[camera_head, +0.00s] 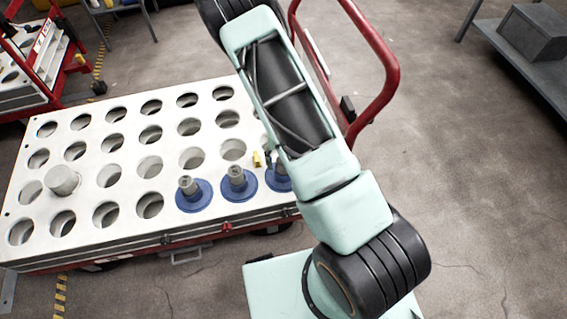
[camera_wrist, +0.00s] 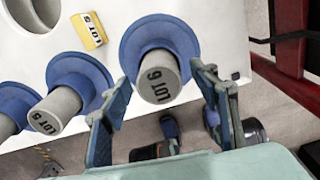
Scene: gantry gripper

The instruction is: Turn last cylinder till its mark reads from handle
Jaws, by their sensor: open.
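The last grey cylinder (camera_wrist: 160,77) stands in a blue flanged collar (camera_wrist: 158,38) at the row's right end. Its dark mark reads LOT with a digit, 6 or 9, turned roughly sideways in the wrist view. My gripper (camera_wrist: 163,84) is open, with one finger on each side of this cylinder and visible gaps between. In the head view my arm covers the gripper and most of this cylinder; part of its blue collar (camera_head: 278,181) shows. The red cart handle (camera_head: 388,75) rises behind my arm; red frame (camera_wrist: 290,35) shows at the wrist view's right.
Two similar cylinders stand left of it, a middle one (camera_head: 236,175) and a left one (camera_head: 187,186). A yellow tag (camera_wrist: 89,30) lies near the collar. The white holed plate (camera_head: 80,200) also holds a pale cylinder (camera_head: 62,180). Most holes are empty.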

